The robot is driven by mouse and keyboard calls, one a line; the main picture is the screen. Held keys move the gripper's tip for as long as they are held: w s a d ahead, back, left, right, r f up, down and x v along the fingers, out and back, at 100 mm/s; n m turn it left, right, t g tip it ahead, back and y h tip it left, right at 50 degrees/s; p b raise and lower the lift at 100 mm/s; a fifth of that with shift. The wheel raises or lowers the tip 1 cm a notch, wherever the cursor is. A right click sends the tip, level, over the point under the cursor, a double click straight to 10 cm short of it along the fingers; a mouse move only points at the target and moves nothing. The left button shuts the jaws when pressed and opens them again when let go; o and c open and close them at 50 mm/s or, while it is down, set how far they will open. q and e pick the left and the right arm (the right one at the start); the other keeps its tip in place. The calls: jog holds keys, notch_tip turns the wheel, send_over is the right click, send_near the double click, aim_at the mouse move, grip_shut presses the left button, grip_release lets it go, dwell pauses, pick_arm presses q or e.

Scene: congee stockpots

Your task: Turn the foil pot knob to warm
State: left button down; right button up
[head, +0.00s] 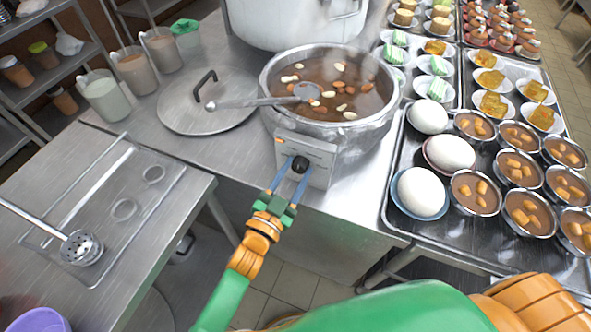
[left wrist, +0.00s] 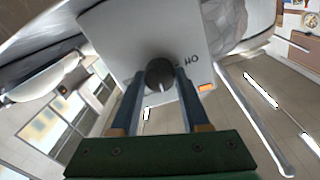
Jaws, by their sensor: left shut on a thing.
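The foil pot (head: 350,135) is a metal stockpot of brown soup with several pale and orange pieces in it. A light control panel (head: 312,150) with an orange mark is on its front. The dark round knob (head: 300,165) is on this panel. My left gripper (head: 294,172) has its two blue fingers shut on the knob, one on each side. In the left wrist view the knob (left wrist: 160,73) sits between the fingertips, with a pale pointer line on its lower part. Letters reading "HO" show beside it; other markings are hidden. My right gripper is out of view.
A ladle (head: 260,101) lies across the pot's rim. A round lid (head: 205,100) lies left of the pot. A larger pot (head: 290,25) stands behind. A tray (head: 398,165) of bowls and white domes is on the right. A skimmer (head: 80,247) lies on the left counter.

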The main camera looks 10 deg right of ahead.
pick_arm(q)
jog(key=n, duration=0.7)
jog(key=shift+f, duration=0.1)
dwell(0.5)
jog(key=shift+c, duration=1.9)
grip_release()
jog(key=v, duration=0.7)
jog(key=shift+d+f, duration=0.1)
jog(key=shift+f, duration=0.05)
